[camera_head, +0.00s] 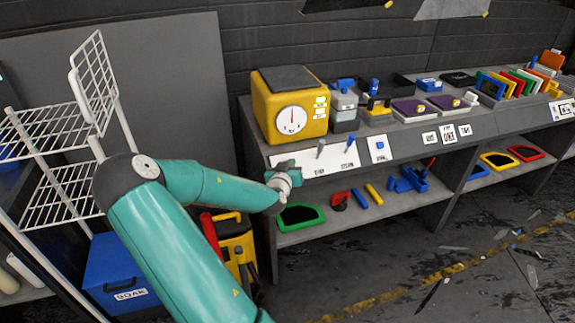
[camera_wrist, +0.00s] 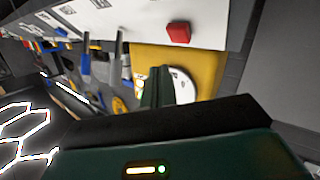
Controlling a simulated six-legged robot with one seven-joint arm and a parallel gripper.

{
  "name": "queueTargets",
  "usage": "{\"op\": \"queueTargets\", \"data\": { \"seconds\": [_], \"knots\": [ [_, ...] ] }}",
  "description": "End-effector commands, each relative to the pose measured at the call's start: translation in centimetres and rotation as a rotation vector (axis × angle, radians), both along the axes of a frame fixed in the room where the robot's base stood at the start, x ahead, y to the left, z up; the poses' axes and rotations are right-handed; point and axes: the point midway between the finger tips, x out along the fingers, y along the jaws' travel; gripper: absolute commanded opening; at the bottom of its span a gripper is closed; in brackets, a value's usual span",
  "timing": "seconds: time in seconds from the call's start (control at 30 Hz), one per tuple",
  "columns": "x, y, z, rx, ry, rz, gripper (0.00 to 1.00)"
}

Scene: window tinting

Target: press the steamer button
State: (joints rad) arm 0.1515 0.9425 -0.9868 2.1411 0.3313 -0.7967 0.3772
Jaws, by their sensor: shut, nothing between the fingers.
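A red button (camera_wrist: 178,33) sits on a white panel (camera_wrist: 215,15) in the wrist view. I cannot make it out in the head view, where my gripper covers the left end of the white panel (camera_head: 311,163). A yellow box with a round white dial (camera_head: 291,121) stands on the bench above that panel. The yellow box also shows in the wrist view (camera_wrist: 204,64). My gripper (camera_head: 290,172) is shut and empty in front of the panel's left end. In the wrist view its fingers (camera_wrist: 158,82) show below the button and apart from it in the picture.
A shelf (camera_head: 315,231) below holds a green-framed pane (camera_head: 299,216) and tools. A white wire rack (camera_head: 55,150) and a blue box (camera_head: 118,270) stand at left. The floor at right is mostly open.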

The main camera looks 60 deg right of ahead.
Motion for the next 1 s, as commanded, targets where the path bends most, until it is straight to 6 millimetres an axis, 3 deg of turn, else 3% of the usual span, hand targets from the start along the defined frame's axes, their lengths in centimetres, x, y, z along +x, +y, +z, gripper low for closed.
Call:
{"op": "queueTargets", "data": {
  "seconds": [0.3,1.0],
  "knots": [
    [1.2,-1.3,-1.7,0.000,0.000,0.000,0.00],
    [1.3,-1.3,-1.8,0.000,0.000,0.000,0.00]
  ]
}}
